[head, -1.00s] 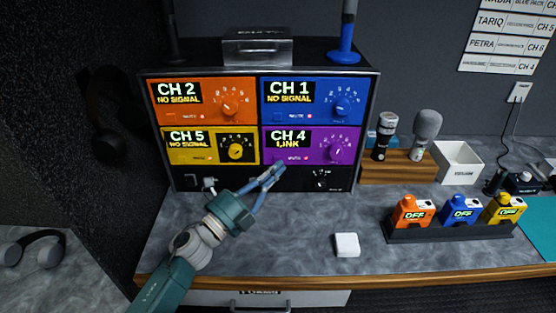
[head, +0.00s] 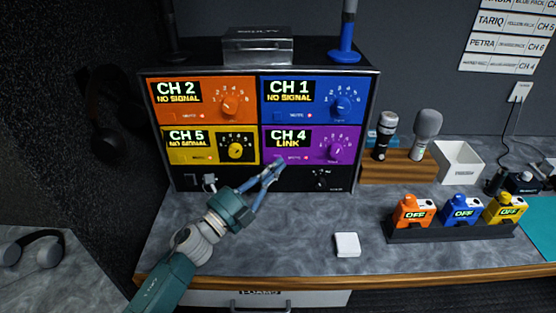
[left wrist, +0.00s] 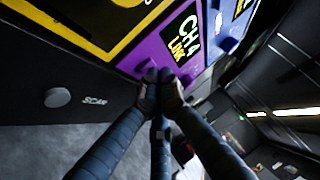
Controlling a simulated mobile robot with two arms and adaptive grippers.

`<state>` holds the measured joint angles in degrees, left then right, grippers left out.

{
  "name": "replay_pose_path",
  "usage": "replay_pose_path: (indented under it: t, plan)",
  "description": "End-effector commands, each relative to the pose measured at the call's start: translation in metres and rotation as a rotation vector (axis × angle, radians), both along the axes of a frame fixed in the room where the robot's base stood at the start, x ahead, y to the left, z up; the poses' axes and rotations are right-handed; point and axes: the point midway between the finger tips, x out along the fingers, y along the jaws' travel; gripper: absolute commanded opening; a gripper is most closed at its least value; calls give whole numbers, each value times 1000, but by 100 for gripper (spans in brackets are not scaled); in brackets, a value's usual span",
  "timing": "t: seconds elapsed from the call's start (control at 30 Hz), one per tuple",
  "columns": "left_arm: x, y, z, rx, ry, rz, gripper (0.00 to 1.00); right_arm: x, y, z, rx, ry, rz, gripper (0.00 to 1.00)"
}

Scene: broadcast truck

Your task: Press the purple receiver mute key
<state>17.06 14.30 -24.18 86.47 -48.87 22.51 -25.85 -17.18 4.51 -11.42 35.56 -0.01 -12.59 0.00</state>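The purple receiver (head: 315,143) is at the lower right of the rack, with a display reading CH 4 LINK and a round knob. It also shows in the left wrist view (left wrist: 150,50). Its mute key sits at the panel's lower left, by the MUTE label, and is largely covered by my fingertips. My left gripper (head: 277,167) is shut and empty, its fingertips together at the panel's lower left edge. My right gripper is not in view.
Orange (head: 205,90), blue (head: 313,113) and yellow (head: 215,143) receivers surround the purple one. A white block (head: 347,245), microphones and a rack of colored packs (head: 450,233) stand to the right.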

Motion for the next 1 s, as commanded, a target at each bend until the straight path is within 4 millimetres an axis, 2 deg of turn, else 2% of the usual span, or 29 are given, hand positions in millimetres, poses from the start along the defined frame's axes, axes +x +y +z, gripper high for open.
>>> replay_pose_path:
  t: [0.47,0.73,1.0]
  plan:
    - [2,0,0,0,0,1,0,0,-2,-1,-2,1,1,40]
    - [-8,0,0,-1,1,1,0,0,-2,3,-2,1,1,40]
    - [-9,0,0,0,0,1,0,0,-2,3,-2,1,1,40]
